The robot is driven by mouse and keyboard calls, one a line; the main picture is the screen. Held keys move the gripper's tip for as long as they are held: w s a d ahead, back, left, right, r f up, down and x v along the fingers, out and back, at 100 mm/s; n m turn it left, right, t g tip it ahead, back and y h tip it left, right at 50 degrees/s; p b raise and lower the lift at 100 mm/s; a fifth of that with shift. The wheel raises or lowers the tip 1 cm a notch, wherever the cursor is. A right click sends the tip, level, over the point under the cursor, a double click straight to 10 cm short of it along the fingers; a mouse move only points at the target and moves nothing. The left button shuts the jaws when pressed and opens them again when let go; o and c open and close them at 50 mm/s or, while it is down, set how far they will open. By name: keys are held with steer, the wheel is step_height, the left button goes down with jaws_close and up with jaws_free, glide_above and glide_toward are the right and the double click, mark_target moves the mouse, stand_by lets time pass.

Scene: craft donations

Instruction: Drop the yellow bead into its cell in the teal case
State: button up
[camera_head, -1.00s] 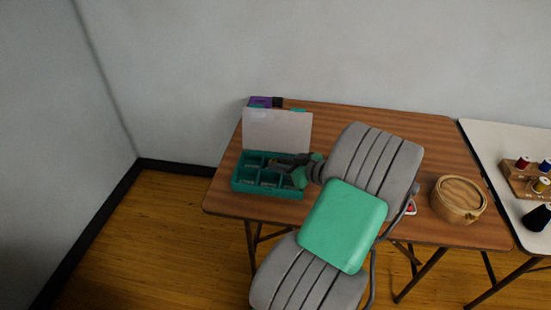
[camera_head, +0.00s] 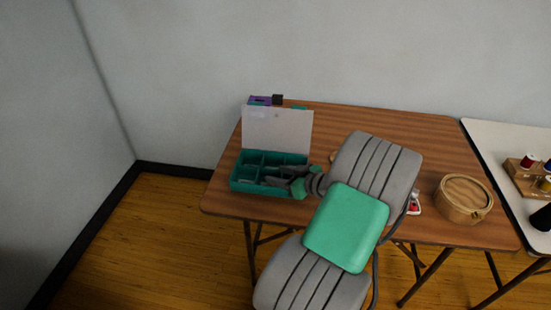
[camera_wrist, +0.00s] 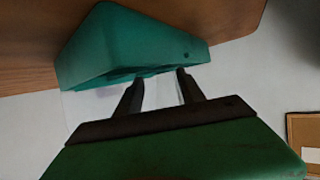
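The teal case (camera_head: 236,184) stands on the left part of the brown table, its clear lid (camera_head: 277,130) raised at the back. It has several cells. My gripper (camera_head: 266,181) reaches in from the right, over the case's front cells. In the wrist view, the teal case (camera_wrist: 140,45) lies just past my gripper (camera_wrist: 161,77). The two fingers stand apart, and I see nothing between them. The fingertips overlap the case's edge in that view. I cannot make out the yellow bead in any view; my gripper and the case walls hide parts of the cells.
A purple box (camera_head: 259,100) stands behind the lid. A round wooden box (camera_head: 463,200) and a small red-and-white item (camera_head: 414,207) are on the right of the brown table (camera_head: 400,122). A white table (camera_head: 490,140) at the far right holds a spool rack (camera_head: 520,178).

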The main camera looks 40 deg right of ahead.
steer(key=v, duration=0.7)
steer(key=shift+s+r, duration=0.15)
steer(key=shift+s, duration=0.25)
steer(key=w+a+r+g+y+p, duration=0.1)
steer(key=w+a+g, duration=0.1)
steer(key=a, duration=0.3)
steer(key=w+a+r+n+g+p, duration=0.1)
steer(key=w+a+g+p, duration=0.15)
steer(key=a, duration=0.35)
steer(key=w+a+r+g+y+p, duration=0.1)
steer(key=w+a+g, duration=0.15)
steer(key=a, duration=0.25)
steer(key=s+a+r+m+g+h+p, duration=0.1)
steer(key=s+a+r, duration=0.3)
steer(key=a, duration=0.4)
steer(key=s+a+r+m+g+h+p, duration=0.1)
steer(key=s+a+r+g+h+p, duration=0.1)
steer(key=a, duration=0.6)
steer(key=s+p+v, duration=0.1)
steer(key=v, duration=0.3)
